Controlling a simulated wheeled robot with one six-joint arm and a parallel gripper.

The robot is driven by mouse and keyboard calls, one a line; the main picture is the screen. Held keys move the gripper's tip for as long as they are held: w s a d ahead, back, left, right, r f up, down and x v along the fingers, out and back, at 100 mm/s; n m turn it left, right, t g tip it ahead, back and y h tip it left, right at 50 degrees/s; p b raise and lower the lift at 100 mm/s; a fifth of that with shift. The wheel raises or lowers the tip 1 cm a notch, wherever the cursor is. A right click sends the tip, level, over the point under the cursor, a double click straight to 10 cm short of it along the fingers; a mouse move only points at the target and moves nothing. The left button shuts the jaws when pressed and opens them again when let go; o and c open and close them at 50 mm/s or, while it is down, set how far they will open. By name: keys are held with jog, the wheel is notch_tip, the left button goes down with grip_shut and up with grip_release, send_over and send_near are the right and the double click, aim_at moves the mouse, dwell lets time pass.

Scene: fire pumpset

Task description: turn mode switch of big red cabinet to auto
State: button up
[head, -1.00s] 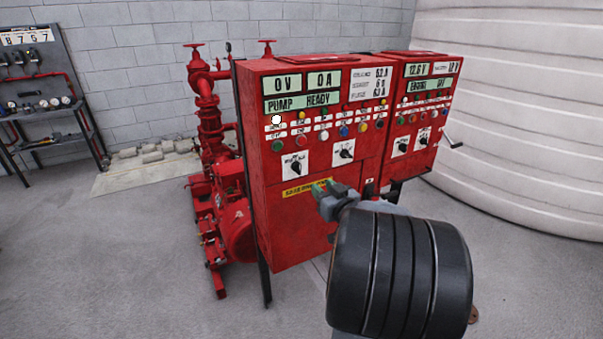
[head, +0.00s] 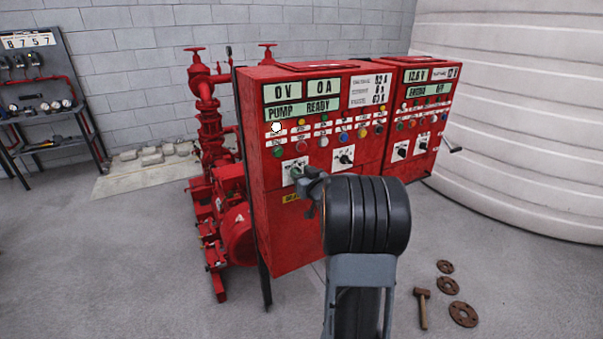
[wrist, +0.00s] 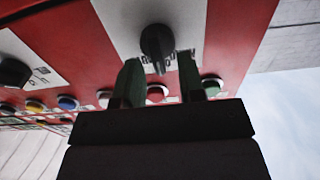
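The big red cabinet (head: 300,235) stands in the middle of the head view, its panel reading "PUMP READY". It carries two black rotary switches on white plates, a left one (head: 295,168) and a right one (head: 344,157). My gripper (head: 306,180) is in front of the left switch and partly covers its plate. In the wrist view, which looks inverted, my gripper's green fingers (wrist: 160,65) are spread apart. That switch's black knob (wrist: 157,42) shows just beyond the gap, and I see no clear contact. The plate lettering is too blurred to read.
A smaller red cabinet (head: 420,115) with its own switches adjoins on the right. Red pump piping (head: 208,125) stands at left. A hammer (head: 423,306) and several rusty flanges (head: 463,314) lie on the floor at right. A gauge rack (head: 45,85) stands far left.

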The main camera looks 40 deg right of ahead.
jog(key=shift+w, duration=0.15)
grip_shut()
dwell(0.5)
jog(key=shift+d+f+m+p, duration=0.15)
jog(key=shift+m+p, duration=0.5)
jog(key=shift+m, duration=0.8)
jog(key=shift+d+m+p, duration=0.2)
jog(key=shift+m+p, duration=0.4)
jog(key=shift+m, duration=0.9)
jog(key=shift+d+f+m+p, duration=0.15)
jog(key=shift+m+p, duration=0.5)
jog(key=shift+m, duration=0.8)
grip_release()
